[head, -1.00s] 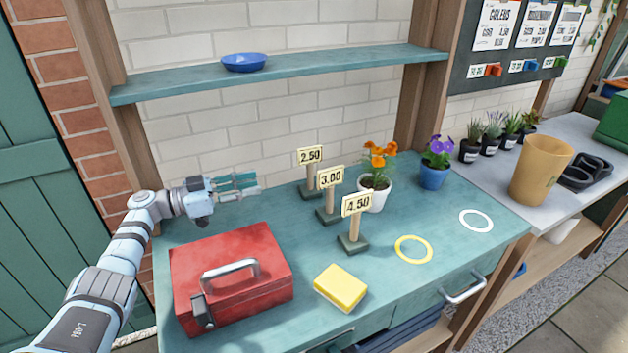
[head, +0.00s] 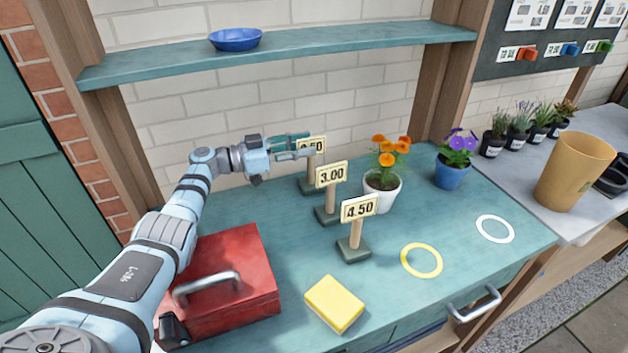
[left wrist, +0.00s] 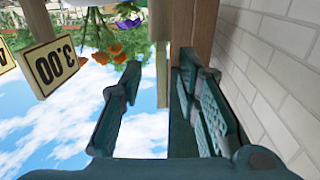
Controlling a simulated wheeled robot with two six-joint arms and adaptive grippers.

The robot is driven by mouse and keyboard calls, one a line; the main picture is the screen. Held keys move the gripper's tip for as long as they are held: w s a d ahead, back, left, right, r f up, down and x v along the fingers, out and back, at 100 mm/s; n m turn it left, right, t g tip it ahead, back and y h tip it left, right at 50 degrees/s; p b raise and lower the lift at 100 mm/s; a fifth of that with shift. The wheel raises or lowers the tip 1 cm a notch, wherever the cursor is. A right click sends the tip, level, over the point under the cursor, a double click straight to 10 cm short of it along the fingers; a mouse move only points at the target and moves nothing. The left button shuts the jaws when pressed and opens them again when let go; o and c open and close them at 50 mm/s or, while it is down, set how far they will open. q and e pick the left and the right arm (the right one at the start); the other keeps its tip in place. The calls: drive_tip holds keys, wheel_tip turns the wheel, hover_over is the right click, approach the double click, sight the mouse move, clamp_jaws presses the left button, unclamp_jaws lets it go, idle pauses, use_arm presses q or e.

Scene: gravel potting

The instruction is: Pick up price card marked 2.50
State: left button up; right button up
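The price card marked 2.50 (head: 317,143) stands on a wooden post at the back of the row of three cards. Its left part is covered by my left gripper (head: 308,145) in the head view, so mainly "50" shows. That gripper is level with the card, its fingers apart. In the left wrist view the two fingers (left wrist: 160,105) are also spread; I cannot make out the 2.50 card there and cannot tell whether the fingers touch it. The 3.00 card (head: 331,175) stands in front of it and also shows in the left wrist view (left wrist: 49,66). My right gripper is not in view.
The 4.50 card (head: 359,209) stands nearest. A white pot with orange flowers (head: 381,192) is right of the cards. A red toolbox (head: 235,275) sits under my left arm, and a yellow sponge (head: 335,303) lies at the front. A shelf (head: 300,52) runs above.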

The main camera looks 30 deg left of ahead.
use_arm(q)
drive_tip(key=b+x, duration=0.1)
drive_tip(key=x, duration=0.5)
drive_tip(key=shift+r, duration=0.4)
drive_tip(key=c, duration=0.5)
clamp_jaws()
